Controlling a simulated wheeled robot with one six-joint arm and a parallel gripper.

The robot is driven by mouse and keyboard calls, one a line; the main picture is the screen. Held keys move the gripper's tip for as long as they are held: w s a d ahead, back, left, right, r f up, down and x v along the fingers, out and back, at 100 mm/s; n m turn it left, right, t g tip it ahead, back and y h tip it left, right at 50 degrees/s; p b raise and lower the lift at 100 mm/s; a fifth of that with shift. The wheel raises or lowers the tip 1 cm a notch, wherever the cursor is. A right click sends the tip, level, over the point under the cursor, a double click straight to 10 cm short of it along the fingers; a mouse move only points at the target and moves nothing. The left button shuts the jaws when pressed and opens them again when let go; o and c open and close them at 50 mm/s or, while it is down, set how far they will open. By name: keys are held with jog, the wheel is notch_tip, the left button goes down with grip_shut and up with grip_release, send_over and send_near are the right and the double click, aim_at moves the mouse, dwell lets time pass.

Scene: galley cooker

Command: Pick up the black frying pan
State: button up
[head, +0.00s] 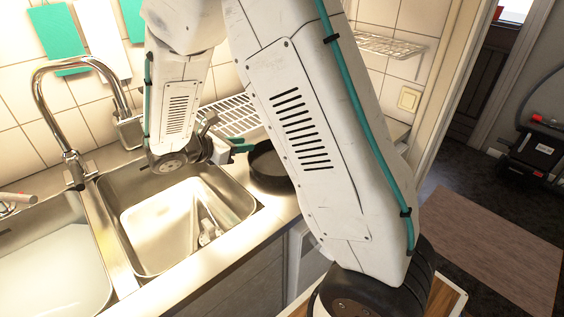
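The black frying pan (266,170) sits on the worktop just right of the sink basin. Its right side is hidden behind my white arm. My gripper (220,145) is at the end of the wrist, above the back right corner of the basin and just left of the pan. A short teal piece shows between the gripper and the pan; I cannot tell whether it belongs to the pan or to something else. The gripper's fingers are small and dark here, so I cannot tell whether they are open, shut or touching anything.
A steel sink basin (150,225) holds a few small items. A second basin (50,265) is at the left, with a tall curved tap (75,165) behind. A wire rack (232,114) stands behind the pan. Open floor with a brown mat (480,235) is at the right.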

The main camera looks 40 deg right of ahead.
jog(key=x, duration=0.6)
jog(key=shift+d+f, duration=0.1)
jog(key=shift+d, duration=0.25)
grip_shut()
